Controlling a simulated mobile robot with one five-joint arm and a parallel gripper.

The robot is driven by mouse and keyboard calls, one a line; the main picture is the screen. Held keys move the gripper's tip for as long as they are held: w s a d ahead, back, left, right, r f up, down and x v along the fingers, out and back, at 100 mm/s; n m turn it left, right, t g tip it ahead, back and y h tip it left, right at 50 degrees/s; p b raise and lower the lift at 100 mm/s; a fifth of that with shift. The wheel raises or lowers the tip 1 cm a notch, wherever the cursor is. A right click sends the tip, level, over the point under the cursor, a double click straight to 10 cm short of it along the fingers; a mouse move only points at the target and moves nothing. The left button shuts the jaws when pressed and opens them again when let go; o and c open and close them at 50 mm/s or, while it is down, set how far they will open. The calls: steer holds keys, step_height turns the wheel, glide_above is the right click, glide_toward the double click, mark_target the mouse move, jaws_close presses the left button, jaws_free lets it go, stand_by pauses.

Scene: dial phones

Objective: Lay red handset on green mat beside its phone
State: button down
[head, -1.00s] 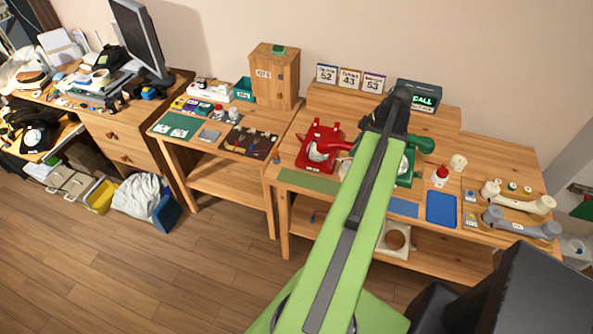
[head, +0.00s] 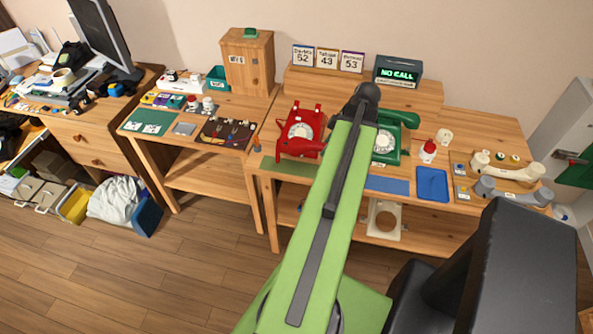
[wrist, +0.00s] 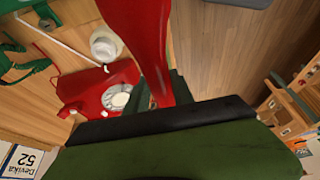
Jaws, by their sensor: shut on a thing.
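The red phone (head: 303,126) stands on the right-hand wooden bench, dial facing up, and also shows in the wrist view (wrist: 97,92). The green mat (head: 285,166) is a flat strip at the bench's front edge, just in front of the red phone. The red handset (wrist: 142,40) fills the upper middle of the wrist view, held in my gripper (wrist: 165,112). In the head view, my arm hides the gripper and most of the handset. A red bar low in front of the phone seems to be its end. I cannot tell its height above the mat.
A green phone (head: 388,143) stands right of my arm, with a blue strip (head: 387,185) in front. A blue tray (head: 432,184), a red-topped bottle (head: 428,151) and cream and grey handsets (head: 508,170) lie further right.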

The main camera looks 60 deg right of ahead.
steer(key=w+f+b, duration=0.2)
steer(key=w, duration=0.1)
steer(key=w+a+f+b, duration=0.1)
steer(key=w+f, duration=0.1)
steer(key=w, duration=0.1)
steer(key=w+a+f+b, duration=0.1)
steer(key=w+f+b, duration=0.1)
steer(key=w, duration=0.1)
steer(key=shift+w+f+b, duration=0.2)
steer(key=shift+w+b, duration=0.15)
steer(key=shift+w+a, duration=0.15)
steer(key=shift+w, duration=0.3)
step_height(320, 180, down, 4)
steer(key=b, duration=0.4)
steer(key=shift+f, duration=0.2)
steer(key=shift+r, duration=0.2)
steer(key=shift+f, duration=0.15)
steer(key=c, duration=1.5)
jaws_free()
steer(key=shift+f, duration=0.1)
steer(key=shift+c, duration=0.2)
steer(key=o, duration=0.5)
steer(key=shift+c, duration=0.2)
steer(key=shift+r, duration=0.2)
